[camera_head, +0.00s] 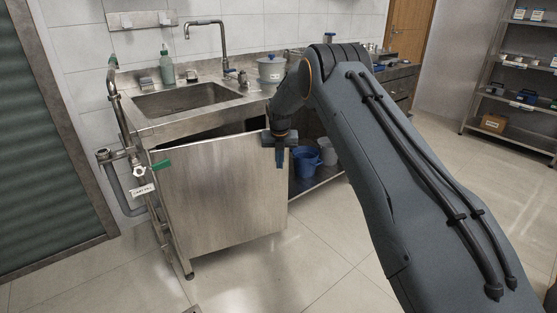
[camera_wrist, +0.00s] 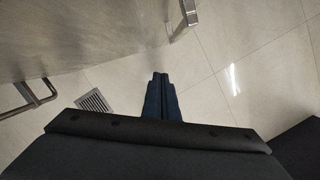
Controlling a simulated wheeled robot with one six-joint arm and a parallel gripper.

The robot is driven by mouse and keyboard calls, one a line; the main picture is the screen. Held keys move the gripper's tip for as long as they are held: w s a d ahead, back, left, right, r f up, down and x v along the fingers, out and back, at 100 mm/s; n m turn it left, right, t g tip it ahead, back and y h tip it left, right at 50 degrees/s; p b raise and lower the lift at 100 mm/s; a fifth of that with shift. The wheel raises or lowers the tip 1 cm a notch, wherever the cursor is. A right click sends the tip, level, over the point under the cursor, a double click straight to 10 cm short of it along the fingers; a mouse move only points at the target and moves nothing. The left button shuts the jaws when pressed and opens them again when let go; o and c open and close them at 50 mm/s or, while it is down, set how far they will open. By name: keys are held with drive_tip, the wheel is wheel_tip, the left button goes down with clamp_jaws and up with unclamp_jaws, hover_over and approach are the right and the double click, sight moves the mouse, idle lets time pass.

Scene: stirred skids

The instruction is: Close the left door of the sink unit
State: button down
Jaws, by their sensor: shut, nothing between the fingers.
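The left door (camera_head: 220,195) of the sink unit is a plain steel panel in the head view. It stands ajar: a dark gap shows between its top edge and the counter, wider toward the right. The sink unit (camera_head: 190,122) has a steel basin and counter behind it. My gripper (camera_head: 280,160) is at the door's upper right edge, pointing down, shut and empty. I cannot tell whether it touches the door. In the wrist view, the shut fingers (camera_wrist: 160,90) point past a steel panel (camera_wrist: 80,35), likely the door, with a metal bar (camera_wrist: 183,18) near its edge.
Blue and grey buckets (camera_head: 307,162) stand on the lower shelf right of the door. Pipes (camera_head: 125,170) with a tag run along the left side. A pot (camera_head: 271,68) and bottle (camera_head: 166,68) stand on the counter. The tiled floor in front is clear, with a drain grate (camera_wrist: 93,101).

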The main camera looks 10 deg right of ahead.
drive_tip(key=s+d+r, duration=0.2)
drive_tip(key=s+r, duration=0.3)
drive_tip(key=r, duration=0.5)
drive_tip(key=w+d+f+m+t+b, duration=0.2)
drive_tip(key=w+d+f+m+t, duration=0.15)
drive_tip(key=f, duration=0.25)
drive_tip(key=w+d+f+m+t+b, duration=0.2)
drive_tip(key=d+f+m+t, duration=0.15)
drive_tip(key=f, duration=0.25)
drive_tip(key=s+r+m+t+y+b, duration=0.2)
drive_tip(key=s+m+t+y+b, duration=0.2)
drive_tip(key=s+m+t+y, duration=0.45)
drive_tip(key=w+a+n+g+h, duration=0.1)
drive_tip(key=w+a, duration=0.4)
drive_tip(key=w, duration=0.7)
drive_tip(key=shift+r+n+h, duration=0.25)
drive_tip(key=shift+n+h, duration=0.4)
drive_tip(key=shift+h, duration=0.2)
drive_tip(key=shift+w+a+b, duration=0.1)
drive_tip(key=shift+w+b, duration=0.05)
drive_tip(key=shift+b, duration=0.15)
